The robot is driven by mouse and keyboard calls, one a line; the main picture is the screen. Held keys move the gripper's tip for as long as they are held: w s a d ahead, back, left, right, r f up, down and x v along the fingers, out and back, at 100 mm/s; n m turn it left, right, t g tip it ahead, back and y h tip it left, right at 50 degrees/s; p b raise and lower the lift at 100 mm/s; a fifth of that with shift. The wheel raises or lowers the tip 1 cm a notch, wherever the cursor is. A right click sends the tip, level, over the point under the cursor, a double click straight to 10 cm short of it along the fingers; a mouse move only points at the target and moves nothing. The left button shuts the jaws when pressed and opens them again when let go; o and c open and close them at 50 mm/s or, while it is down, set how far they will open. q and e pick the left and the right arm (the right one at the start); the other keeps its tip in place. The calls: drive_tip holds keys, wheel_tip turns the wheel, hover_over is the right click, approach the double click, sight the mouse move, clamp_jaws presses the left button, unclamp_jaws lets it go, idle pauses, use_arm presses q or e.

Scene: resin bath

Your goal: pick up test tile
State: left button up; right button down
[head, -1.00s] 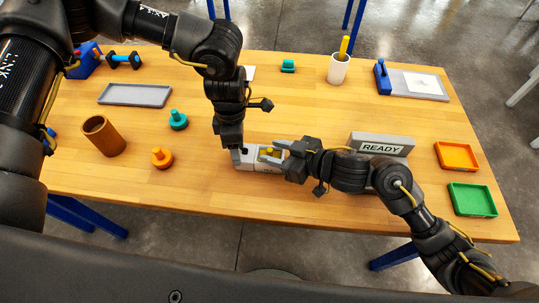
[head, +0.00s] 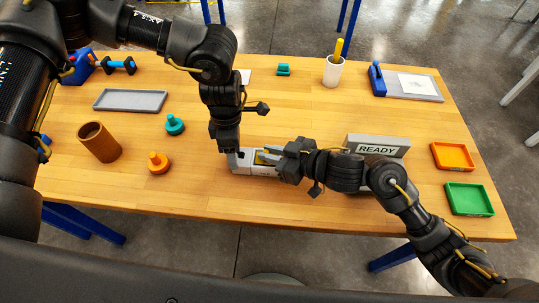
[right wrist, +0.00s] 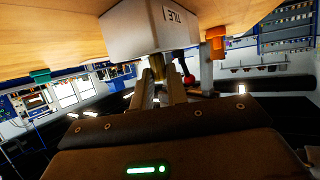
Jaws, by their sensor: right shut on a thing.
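A pale grey box (head: 242,168) stands near the front middle of the table; in the right wrist view the box (right wrist: 150,30) bears the label "TILE". A yellow piece, which I take as the test tile (head: 261,157), shows at the box's top, partly covered by my right gripper. My right gripper (head: 266,153) comes in from the right, shut on it; in the right wrist view the fingers (right wrist: 159,88) meet at a dim yellowish thing under the box edge. My left gripper (head: 237,156) is at the box's left end; its jaw gap cannot be made out.
A grey READY sign (head: 377,147) stands right of my right gripper. Orange (head: 455,156) and green (head: 469,199) trays lie at the right edge. An orange knob (head: 158,164), teal knob (head: 174,124) and brown cup (head: 98,142) stand left. The front table strip is free.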

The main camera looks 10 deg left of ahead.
wheel_tip(320, 180, up, 9)
drive_tip(key=shift+r, duration=0.15)
use_arm(q)
drive_tip(key=o, duration=1.3)
drive_tip(key=r, duration=0.8)
drive_tip(key=w+r, duration=0.1)
drive_tip(key=r, duration=0.3)
drive_tip(key=shift+w, duration=0.1)
drive_tip(key=shift+f, duration=0.15)
